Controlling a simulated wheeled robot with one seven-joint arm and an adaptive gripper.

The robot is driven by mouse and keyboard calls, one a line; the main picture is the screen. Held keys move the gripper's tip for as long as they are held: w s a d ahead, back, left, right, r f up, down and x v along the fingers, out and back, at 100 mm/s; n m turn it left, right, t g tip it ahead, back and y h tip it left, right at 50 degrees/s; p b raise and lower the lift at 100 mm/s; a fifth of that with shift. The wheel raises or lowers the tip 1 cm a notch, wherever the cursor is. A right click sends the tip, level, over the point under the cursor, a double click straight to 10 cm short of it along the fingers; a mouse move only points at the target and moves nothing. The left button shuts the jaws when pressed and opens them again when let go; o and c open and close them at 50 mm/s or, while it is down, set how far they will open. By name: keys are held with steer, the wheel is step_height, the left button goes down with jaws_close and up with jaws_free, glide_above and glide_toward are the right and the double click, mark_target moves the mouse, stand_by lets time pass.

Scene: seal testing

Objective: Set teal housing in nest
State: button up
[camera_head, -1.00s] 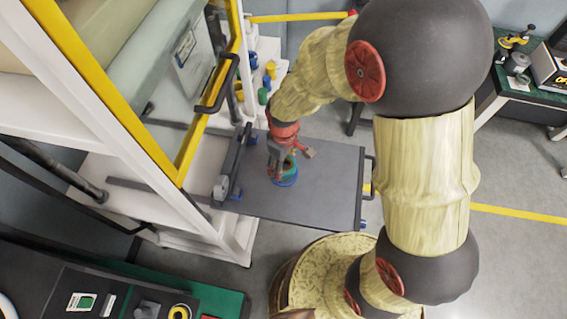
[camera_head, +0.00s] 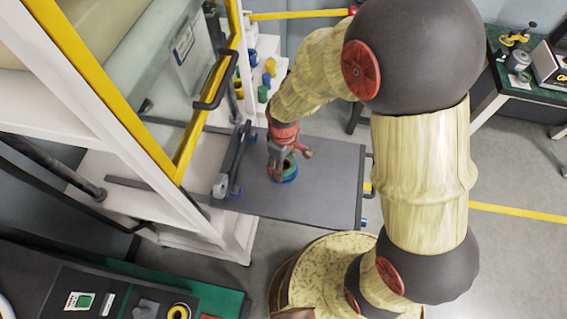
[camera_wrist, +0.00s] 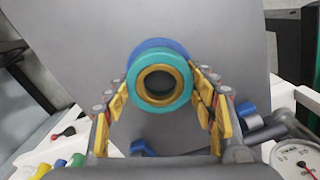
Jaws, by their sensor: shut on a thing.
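The teal housing (camera_wrist: 132,88) is a round ring with a brass-coloured inner ring, held in my gripper (camera_wrist: 160,82). The yellow finger pads press on its left and right sides. A blue ring (camera_wrist: 160,46), which looks like the nest, shows just behind it against the grey plate. In the head view, my gripper (camera_head: 286,158) points down over the plate, with the teal housing (camera_head: 291,164) at its fingertips and the blue ring (camera_head: 290,179) directly below. The two rings overlap in both views, and I cannot tell whether the housing is fully seated.
The dark grey sliding plate (camera_head: 320,195) is otherwise mostly bare. A black handle bar with a clamp (camera_head: 222,188) stands at its left, beside the yellow-framed guard door (camera_head: 190,145). Several coloured parts (camera_head: 266,75) sit on a white shelf behind. A dial gauge (camera_wrist: 296,160) shows at lower right.

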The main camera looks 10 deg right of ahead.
steer(key=shift+f, duration=0.25)
stand_by(0.4)
steer(key=o, duration=1.1)
steer(key=shift+c, duration=0.2)
steer(key=o, duration=0.3)
steer(key=shift+o, duration=1.3)
step_height(320, 180, up, 8)
steer(key=p, duration=0.6)
